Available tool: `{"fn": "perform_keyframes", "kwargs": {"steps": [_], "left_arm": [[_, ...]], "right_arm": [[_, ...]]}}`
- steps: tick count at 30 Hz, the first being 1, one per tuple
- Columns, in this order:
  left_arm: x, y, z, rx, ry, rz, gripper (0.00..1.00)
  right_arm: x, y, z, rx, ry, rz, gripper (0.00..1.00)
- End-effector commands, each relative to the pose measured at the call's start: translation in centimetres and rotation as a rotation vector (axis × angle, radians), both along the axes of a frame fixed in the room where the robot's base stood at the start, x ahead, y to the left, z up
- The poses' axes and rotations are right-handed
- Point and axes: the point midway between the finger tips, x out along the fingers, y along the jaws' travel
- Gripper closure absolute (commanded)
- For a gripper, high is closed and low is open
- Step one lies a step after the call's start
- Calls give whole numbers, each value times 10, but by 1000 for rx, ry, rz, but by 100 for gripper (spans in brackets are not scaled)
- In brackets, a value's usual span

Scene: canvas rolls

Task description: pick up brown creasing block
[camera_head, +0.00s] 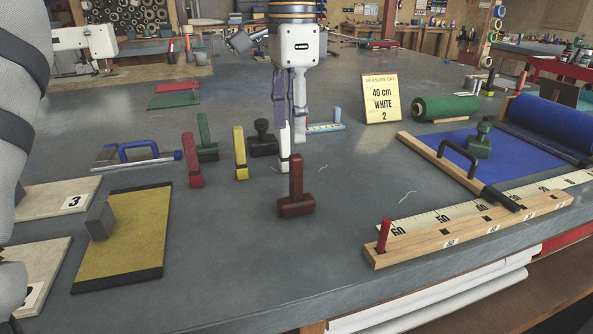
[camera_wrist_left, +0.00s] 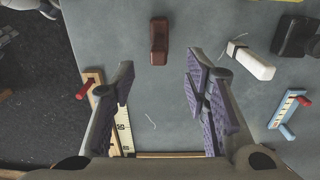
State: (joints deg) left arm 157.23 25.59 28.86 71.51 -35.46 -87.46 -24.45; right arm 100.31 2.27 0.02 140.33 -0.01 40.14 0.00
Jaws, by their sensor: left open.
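The brown creasing block (camera_head: 296,202) stands upright on the grey table near the front middle, with a wide base and a narrow handle. In the left wrist view the brown block (camera_wrist_left: 159,42) is beyond the fingertips, roughly in line with the gap between them. My left gripper (camera_head: 290,128) is open and empty, pointing down above and behind the block in the head view. Its two purple-padded fingers (camera_wrist_left: 160,85) are spread wide in the wrist view and do not touch the block. My right gripper is not in view.
A white block (camera_wrist_left: 250,63) stands close beside the gripper. Red (camera_head: 192,160), green (camera_head: 207,138), yellow (camera_head: 239,153) and black (camera_head: 263,140) blocks stand to the left. A wooden ruler rail (camera_head: 470,228) with a red peg lies right. The table around the brown block is clear.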

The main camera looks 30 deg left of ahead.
Motion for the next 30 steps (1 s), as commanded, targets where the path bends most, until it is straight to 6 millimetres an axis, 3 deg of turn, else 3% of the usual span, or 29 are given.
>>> {"fn": "perform_keyframes", "kwargs": {"steps": [4,9,21,30], "left_arm": [[-1,0,-8,1,2,-2,58],[-2,0,-47,-2,4,-2,58],[4,-4,-113,-1,3,-1,58],[4,-4,-119,0,-3,0,61]], "right_arm": [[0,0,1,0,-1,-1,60],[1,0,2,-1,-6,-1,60],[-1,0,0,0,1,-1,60],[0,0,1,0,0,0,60]]}}
